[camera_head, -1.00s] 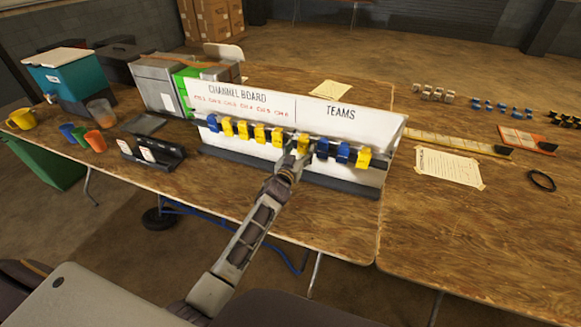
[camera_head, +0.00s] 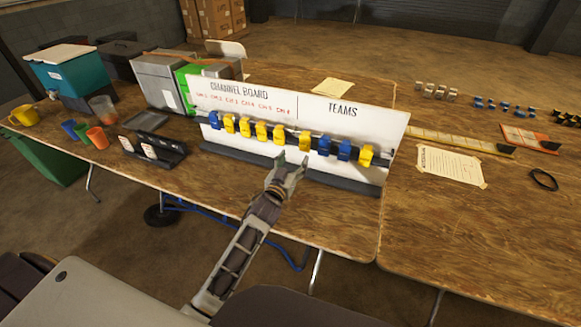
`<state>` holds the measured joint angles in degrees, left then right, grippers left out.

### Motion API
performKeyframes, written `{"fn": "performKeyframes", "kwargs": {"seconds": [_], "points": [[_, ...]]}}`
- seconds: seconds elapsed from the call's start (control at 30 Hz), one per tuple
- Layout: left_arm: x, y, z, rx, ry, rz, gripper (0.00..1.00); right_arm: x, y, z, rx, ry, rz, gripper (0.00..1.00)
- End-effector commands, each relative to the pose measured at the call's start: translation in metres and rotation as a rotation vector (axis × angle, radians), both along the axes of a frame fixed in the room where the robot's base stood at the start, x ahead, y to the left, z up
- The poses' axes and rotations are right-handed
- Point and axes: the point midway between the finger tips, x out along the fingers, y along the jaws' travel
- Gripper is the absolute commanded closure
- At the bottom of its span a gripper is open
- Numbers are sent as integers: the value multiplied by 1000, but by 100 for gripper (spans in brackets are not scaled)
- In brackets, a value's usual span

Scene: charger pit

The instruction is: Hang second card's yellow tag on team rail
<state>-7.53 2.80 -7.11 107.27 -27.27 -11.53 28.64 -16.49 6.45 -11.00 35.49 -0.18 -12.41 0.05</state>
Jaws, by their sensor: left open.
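The white board reads CHANNEL BOARD (camera_head: 238,92) on its left part and TEAMS (camera_head: 342,110) on its right part, with a dark rail along its lower half. A yellow tag (camera_head: 304,140) hangs at the left end of the TEAMS side. Two blue tags (camera_head: 334,148) and another yellow tag (camera_head: 366,155) hang to its right. On the channel side hang a blue tag (camera_head: 214,119) and several yellow tags (camera_head: 262,132). My left gripper (camera_head: 289,167) is open and empty, below and in front of the first TEAMS yellow tag, apart from it. Two small cards (camera_head: 150,150) stand in a black holder (camera_head: 172,155); their print is unreadable.
Cups (camera_head: 96,137) and a teal cooler (camera_head: 62,75) stand at the left, grey and green cases (camera_head: 160,82) behind the board. A taped paper sheet (camera_head: 450,166), a black ring (camera_head: 543,180) and several small clips lie at the right.

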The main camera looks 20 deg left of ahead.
Motion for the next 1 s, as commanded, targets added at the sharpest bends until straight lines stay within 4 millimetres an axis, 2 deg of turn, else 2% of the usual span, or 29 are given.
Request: {"fn": "performKeyframes", "kwargs": {"seconds": [0.13, 0.37, 1.0], "points": [[-12, 0, -1, -1, 1, 0, 36, 0, 0, 0, 0, 0, 0, 36], [-22, 1, 0, -1, 1, 0, 36, 0, 0, 0, 0, 0, 0, 36], [-24, 1, 0, -1, 2, 1, 36, 0, 0, 0, 0, 0, 0, 36]]}}
